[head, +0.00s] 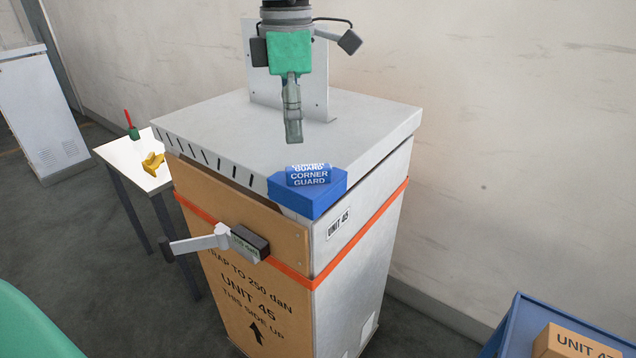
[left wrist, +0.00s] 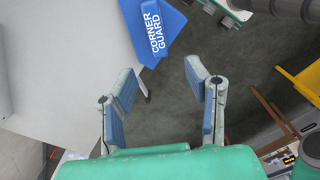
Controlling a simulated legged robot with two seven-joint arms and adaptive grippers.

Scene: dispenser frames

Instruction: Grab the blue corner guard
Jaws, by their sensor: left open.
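The blue corner guard (head: 315,191), with white lettering, sits on the front right corner of the tall Unit 45 cabinet (head: 230,115). It also shows at the top of the left wrist view (left wrist: 157,30), beyond the fingertips. My left gripper (head: 293,138), with a green body, hangs above the cabinet top, behind the guard in the head view and apart from it. There its fingers overlap edge-on. In the left wrist view the gripper (left wrist: 160,72) is open, with nothing between its fingers. My right gripper is not in view.
An orange strap (head: 386,211) runs around the cabinet, with a tensioner handle (head: 200,242) sticking out in front. A white side table (head: 130,165) holds a yellow piece (head: 153,163). A blue bin (head: 515,312) with a carton (head: 568,344) stands lower right. The wall is close behind.

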